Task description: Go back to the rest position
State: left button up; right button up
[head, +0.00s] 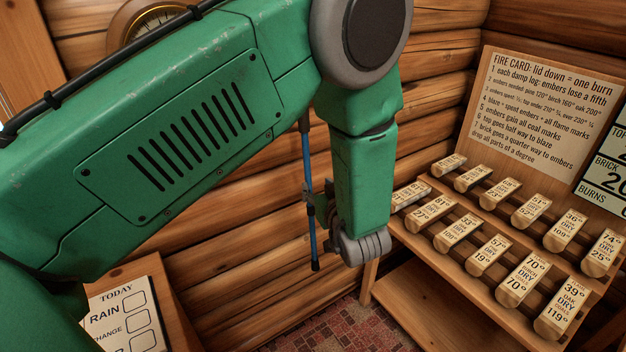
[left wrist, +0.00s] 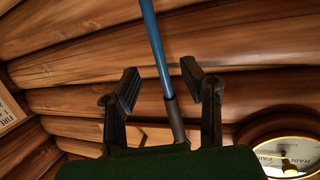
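My left arm crosses the head view from the left, and its forearm hangs down beside the log wall. My left gripper (head: 318,206) is partly hidden and small at the end of this arm. In the left wrist view my left gripper (left wrist: 162,80) has its two dark fingers well apart, so it is open. A thin blue rod with dark ends (head: 311,235) hangs nearly upright by the gripper. The rod also shows in the left wrist view (left wrist: 154,42), passing between the fingers with a visible gap on each side. My right gripper is not in view.
A wooden rack (head: 450,225) with rows of labelled blocks stands on the right, below a fire card (head: 535,105). A TODAY board (head: 125,318) is at lower left. A round dial (left wrist: 285,152) is on the wall. Reddish patterned floor (head: 325,328) shows below.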

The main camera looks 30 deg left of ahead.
pick_arm(q)
jog(key=v, duration=0.5)
jog(key=shift+d, duration=0.15)
jog(key=s+f+m+g+h+b, duration=0.1)
jog(key=s+f+m+h, duration=0.4)
jog(key=f, duration=0.5)
jog(key=s+f+m+g+h+b, duration=0.1)
jog(key=s+f+m+g+h, duration=0.2)
jog(key=s+f, duration=0.55)
jog(key=s+f+m+g+h, duration=0.1)
jog(key=s+f+g+h, duration=0.1)
jog(key=s, duration=0.6)
jog(key=s+f+m+g+h+b, duration=0.1)
jog(key=s+f+m+g+h, duration=0.1)
jog(key=s+f, duration=0.3)
jog(key=s, duration=0.4)
jog(key=shift+s+d+f+g, duration=0.2)
jog(key=shift+s+d+g, duration=0.05)
jog(key=shift+d+g, duration=0.15)
jog(key=shift+w, duration=0.15)
